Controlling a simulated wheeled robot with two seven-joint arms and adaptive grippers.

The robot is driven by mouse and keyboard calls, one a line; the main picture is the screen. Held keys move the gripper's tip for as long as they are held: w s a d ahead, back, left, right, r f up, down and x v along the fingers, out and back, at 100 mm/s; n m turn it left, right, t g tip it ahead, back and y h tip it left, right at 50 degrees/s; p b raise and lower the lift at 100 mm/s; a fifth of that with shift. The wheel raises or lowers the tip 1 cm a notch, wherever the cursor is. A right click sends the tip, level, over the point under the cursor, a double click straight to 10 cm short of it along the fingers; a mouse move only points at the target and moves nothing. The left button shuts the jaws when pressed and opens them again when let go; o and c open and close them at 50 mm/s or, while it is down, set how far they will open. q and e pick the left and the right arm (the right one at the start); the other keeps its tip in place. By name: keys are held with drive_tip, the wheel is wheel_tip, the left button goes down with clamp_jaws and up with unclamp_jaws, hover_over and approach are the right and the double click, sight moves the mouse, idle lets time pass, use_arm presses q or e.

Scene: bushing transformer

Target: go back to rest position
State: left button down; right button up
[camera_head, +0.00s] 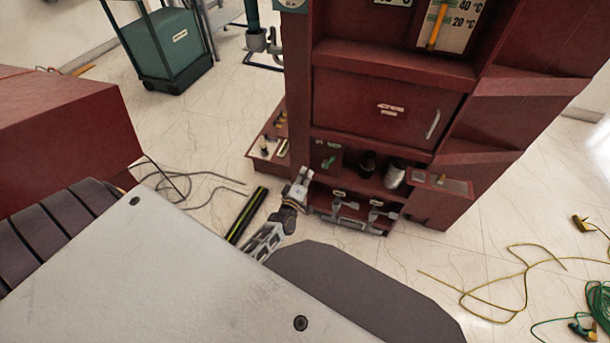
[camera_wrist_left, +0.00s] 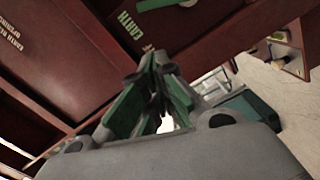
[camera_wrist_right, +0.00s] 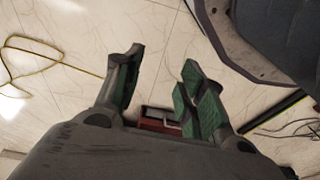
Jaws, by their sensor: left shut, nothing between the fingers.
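My left gripper (camera_head: 301,183) is in front of the lower left part of the dark red cabinet (camera_head: 380,75). In the left wrist view its green-padded fingertips (camera_wrist_left: 155,62) meet with nothing between them. Beyond them is a red panel marked EARTH with a green handle (camera_wrist_left: 160,4). My right gripper (camera_wrist_right: 162,78) shows only in its own wrist view. Its fingers are apart and empty above the tiled floor (camera_wrist_right: 110,20).
Black and grey cables (camera_head: 185,185) and a dark bar with a yellow-green stripe (camera_head: 247,215) lie on the floor left of the cabinet. Yellow (camera_head: 465,292) and green cables (camera_head: 598,305) lie at the right. A teal box (camera_head: 165,45) stands at the back left.

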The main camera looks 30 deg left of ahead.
use_arm(q)
drive_tip(key=shift+s+d, duration=0.1)
drive_tip(key=shift+s, duration=0.2)
use_arm(e)
drive_tip(key=shift+s+d+f, duration=0.15)
drive_tip(key=shift+s+f, duration=0.2)
drive_tip(key=shift+f, duration=0.05)
drive_tip(key=shift+w+r, duration=0.15)
